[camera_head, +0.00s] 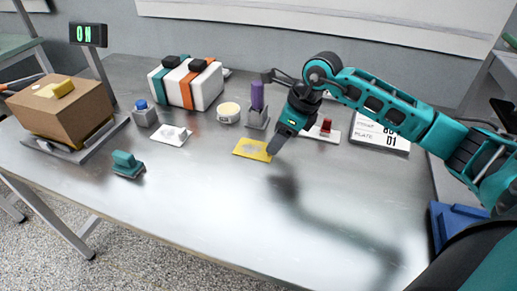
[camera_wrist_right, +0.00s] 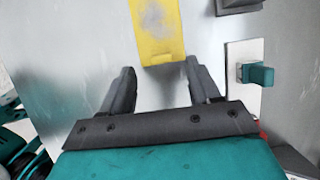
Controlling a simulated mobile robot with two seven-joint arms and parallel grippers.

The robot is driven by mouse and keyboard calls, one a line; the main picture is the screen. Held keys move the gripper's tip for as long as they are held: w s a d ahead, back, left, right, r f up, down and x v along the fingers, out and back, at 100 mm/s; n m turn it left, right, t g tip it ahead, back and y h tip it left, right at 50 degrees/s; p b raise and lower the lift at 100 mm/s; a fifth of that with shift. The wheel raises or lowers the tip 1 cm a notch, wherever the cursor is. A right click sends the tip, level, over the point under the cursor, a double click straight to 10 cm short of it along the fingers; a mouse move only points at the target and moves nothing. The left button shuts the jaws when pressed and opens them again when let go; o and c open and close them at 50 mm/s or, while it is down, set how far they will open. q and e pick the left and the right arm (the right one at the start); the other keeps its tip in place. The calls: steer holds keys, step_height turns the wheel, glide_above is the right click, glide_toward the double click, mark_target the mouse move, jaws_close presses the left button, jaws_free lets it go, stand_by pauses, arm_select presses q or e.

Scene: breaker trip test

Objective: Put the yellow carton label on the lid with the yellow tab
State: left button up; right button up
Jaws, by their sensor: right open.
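A flat yellow label (camera_head: 252,149) with a grey patch lies on the metal table near its middle; its near part also shows at the top of the right wrist view (camera_wrist_right: 158,40). My right gripper (camera_head: 277,144) is low over the table at the label's right end. In the right wrist view its two dark fingers (camera_wrist_right: 161,75) are apart with nothing between them, and the label lies just beyond the tips. A brown carton (camera_head: 68,112) at the far left has a yellow tab (camera_head: 62,88) on its top. My left gripper is not in view.
The carton sits on a grey stand (camera_head: 85,148). A striped white case (camera_head: 190,86), round tub (camera_head: 229,112), purple-handled piece (camera_head: 257,97), blue-button box (camera_head: 145,114), white plate (camera_head: 172,135) and teal block (camera_head: 127,165) stand around. The table's front is clear.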

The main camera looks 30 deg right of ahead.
steer(key=x, duration=0.3)
steer(key=shift+w+f, duration=0.1)
steer(key=shift+w, duration=0.1)
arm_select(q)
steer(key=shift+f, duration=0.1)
arm_select(e)
steer(key=shift+c, duration=0.2)
jaws_close()
step_height(320, 180, up, 19)
steer(key=p, duration=0.2)
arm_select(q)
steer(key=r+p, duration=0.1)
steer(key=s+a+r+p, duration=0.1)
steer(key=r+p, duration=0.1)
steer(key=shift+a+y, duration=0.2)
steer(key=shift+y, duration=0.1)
arm_select(e)
steer(key=s+a+f+n+g+h, duration=0.1)
steer(key=s+a+f+n+g, duration=0.2)
steer(key=n, duration=1.1)
steer(key=s+a+f+n+g+h, duration=0.2)
steer(key=a+n, duration=0.6)
steer(key=n, duration=0.5)
steer(key=s+f+g, duration=0.1)
steer(key=f+g, duration=0.1)
steer(key=g, duration=0.1)
steer(key=shift+s+a+n, duration=0.2)
steer(key=shift+s+n, duration=0.05)
steer(key=shift+n, duration=0.15)
